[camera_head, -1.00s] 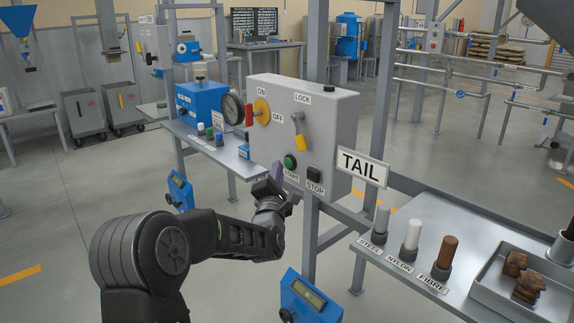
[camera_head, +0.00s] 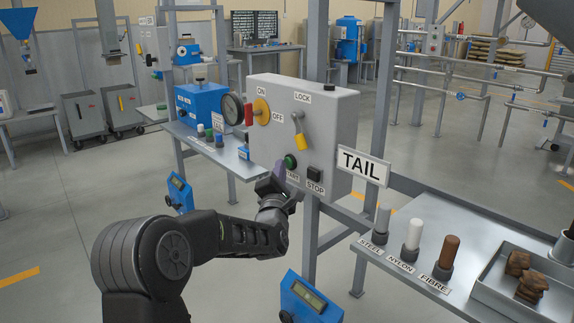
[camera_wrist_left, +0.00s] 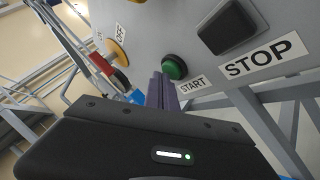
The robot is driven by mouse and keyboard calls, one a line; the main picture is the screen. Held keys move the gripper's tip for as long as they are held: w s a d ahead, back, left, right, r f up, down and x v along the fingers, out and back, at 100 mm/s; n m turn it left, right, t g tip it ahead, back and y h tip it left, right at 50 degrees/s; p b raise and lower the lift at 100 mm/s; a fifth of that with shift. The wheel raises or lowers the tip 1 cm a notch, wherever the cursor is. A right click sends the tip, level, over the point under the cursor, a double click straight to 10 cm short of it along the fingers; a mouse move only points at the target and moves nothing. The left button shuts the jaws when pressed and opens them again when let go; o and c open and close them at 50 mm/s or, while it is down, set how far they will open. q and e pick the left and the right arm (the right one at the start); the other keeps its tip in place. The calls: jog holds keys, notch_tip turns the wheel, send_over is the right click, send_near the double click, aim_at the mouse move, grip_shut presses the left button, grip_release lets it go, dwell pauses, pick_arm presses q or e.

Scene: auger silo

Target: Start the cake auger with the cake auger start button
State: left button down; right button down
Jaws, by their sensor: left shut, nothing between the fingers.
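The grey control box (camera_head: 320,125) hangs on a post. Its green start button (camera_head: 290,161) sits low on the front face, beside the black stop button (camera_head: 314,174). My left gripper (camera_head: 279,172) is shut and empty, just below and left of the start button, and covers part of the START label. In the left wrist view the shut purple fingertips (camera_wrist_left: 162,92) point at the box next to the green button (camera_wrist_left: 174,68). They look very close to it, but I cannot tell whether they touch. The black stop button (camera_wrist_left: 227,27) is to the right. My right gripper is not in view.
On the same box are a red-handled yellow ON/OFF switch (camera_head: 261,111) and a yellow padlock (camera_head: 300,142) at LOCK. A TAIL sign (camera_head: 362,166) stands to the right, above a bench with steel, nylon and fibre rods. A blue meter (camera_head: 307,300) is below.

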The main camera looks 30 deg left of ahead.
pick_arm(q)
jog(key=shift+w+d, duration=0.15)
jog(key=shift+w, duration=0.15)
jog(key=shift+b, duration=0.35)
jog(key=shift+s+a+b, duration=0.3)
jog(key=shift+s+b, duration=0.45)
jog(key=shift+s, duration=0.1)
jog(key=s+b, duration=0.1)
jog(key=s, duration=0.1)
jog(key=s+a+b, duration=0.1)
jog(key=s+b, duration=0.1)
jog(key=s, duration=0.1)
jog(key=shift+a+b, duration=0.2)
jog(key=shift+b, duration=0.1)
